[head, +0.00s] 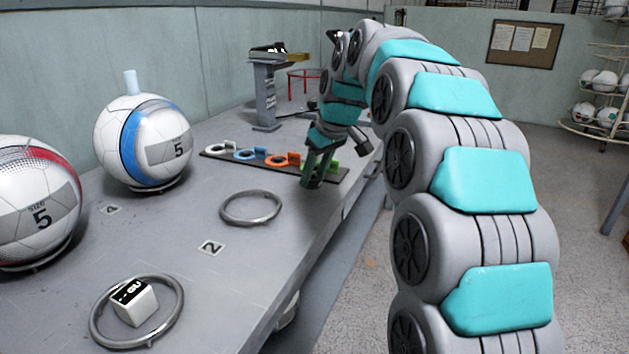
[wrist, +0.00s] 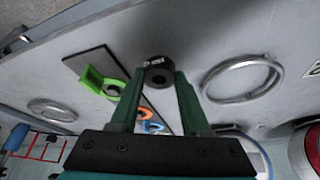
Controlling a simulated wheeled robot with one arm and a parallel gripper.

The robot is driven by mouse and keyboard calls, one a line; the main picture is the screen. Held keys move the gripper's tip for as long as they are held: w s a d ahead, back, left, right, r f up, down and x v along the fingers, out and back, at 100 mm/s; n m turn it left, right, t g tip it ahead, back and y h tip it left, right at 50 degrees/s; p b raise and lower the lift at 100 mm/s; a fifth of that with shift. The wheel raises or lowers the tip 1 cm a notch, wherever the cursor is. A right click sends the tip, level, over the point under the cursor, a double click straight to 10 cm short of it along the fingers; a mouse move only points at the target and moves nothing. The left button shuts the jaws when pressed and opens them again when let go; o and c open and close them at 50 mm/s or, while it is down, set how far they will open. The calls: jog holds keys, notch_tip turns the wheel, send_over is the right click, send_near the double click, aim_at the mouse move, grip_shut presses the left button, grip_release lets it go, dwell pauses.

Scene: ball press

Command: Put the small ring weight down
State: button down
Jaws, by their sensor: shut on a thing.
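The small ring weight (wrist: 158,72) is a black ring with a pale mark on its side. In the wrist view it sits between the fingertips of my gripper (wrist: 158,80), which is shut on it. In the head view my gripper (head: 312,179) points down at the front edge of a dark strip (head: 262,165), beside a green piece (head: 333,168). The ring is hard to make out there. I cannot tell whether it touches the strip or the table.
The strip also carries white (head: 217,149), blue (head: 245,155) and orange (head: 280,160) pieces. An empty metal ring stand (head: 250,207) lies in front of it. Balls (head: 143,143) stand at the left. A white cube (head: 136,303) sits inside another ring. A grey press (head: 266,95) stands behind.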

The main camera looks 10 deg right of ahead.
jog(key=shift+f, duration=1)
jog(key=shift+f, duration=0.1)
jog(key=shift+c, duration=1.9)
grip_release()
jog(key=v, duration=1.2)
jog(key=s+f+m+g, duration=0.2)
jog(key=s+f, duration=0.7)
jog(key=s, duration=0.4)
jog(key=s+a+f+m+g+h, duration=0.1)
jog(key=s+f+m+g, duration=0.1)
jog(key=s+f, duration=0.6)
jog(key=s+a+f+m+g+h, duration=0.1)
jog(key=s+f, duration=0.8)
jog(key=s, duration=0.9)
jog(key=shift+s+f+m+g, duration=0.25)
jog(key=shift+f+m+g, duration=0.15)
jog(key=shift+m, duration=0.2)
